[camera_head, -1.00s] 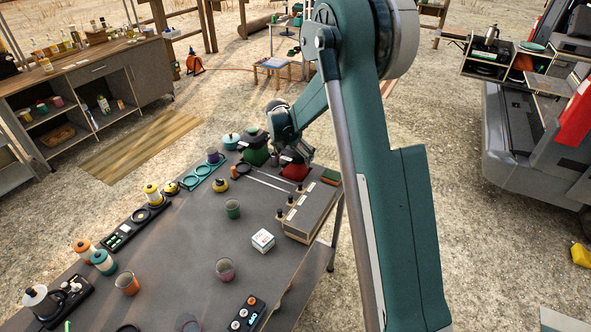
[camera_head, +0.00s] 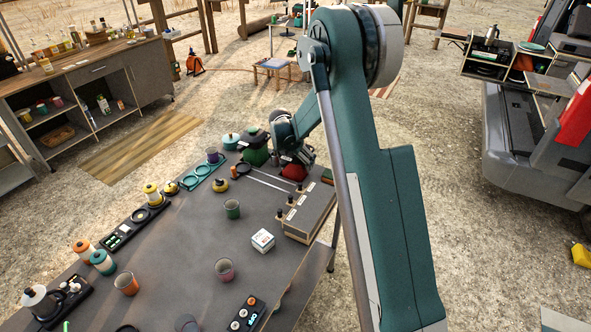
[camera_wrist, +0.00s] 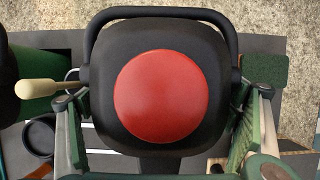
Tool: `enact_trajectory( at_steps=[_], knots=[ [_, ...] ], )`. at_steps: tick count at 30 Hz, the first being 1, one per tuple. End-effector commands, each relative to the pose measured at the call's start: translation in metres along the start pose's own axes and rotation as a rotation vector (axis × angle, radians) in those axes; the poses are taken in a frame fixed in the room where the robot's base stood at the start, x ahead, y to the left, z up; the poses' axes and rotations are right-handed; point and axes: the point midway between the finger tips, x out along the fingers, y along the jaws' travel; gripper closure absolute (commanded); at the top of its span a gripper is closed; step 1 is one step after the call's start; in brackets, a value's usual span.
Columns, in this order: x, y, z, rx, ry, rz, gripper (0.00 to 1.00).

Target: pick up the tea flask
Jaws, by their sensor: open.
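A flask with a round red button (camera_wrist: 161,97) on a black top fills the middle of the wrist view, seen from above. Its black handle (camera_wrist: 160,12) arcs along the far side. It seems to be the red-bodied vessel (camera_head: 294,171) at the table's far end in the head view, with its top covered by my wrist; I take it for the tea flask. My gripper (camera_wrist: 163,110) is open over it, one green-padded finger on either side. Gaps to the flask body are hard to judge.
A green vessel (camera_head: 255,150) stands close on the left; its side and a pale wooden handle (camera_wrist: 38,89) show in the wrist view. A long box (camera_head: 308,213) with knobs lies nearer on the table (camera_head: 185,235). Cups stand along the middle.

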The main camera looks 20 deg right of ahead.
Motion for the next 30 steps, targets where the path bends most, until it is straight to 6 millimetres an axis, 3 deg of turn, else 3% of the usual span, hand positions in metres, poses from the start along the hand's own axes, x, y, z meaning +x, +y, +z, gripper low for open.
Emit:
enact_trajectory(
  at_steps=[5,17,30],
  knots=[
    [-0.0001,0.0001,0.0000,0.000,0.000,0.000,0.14],
    [-0.0001,0.0001,-0.0002,-0.001,0.000,0.000,0.65],
    [-0.0042,-0.0003,0.0020,0.000,-0.001,-0.001,0.65]
  ],
)
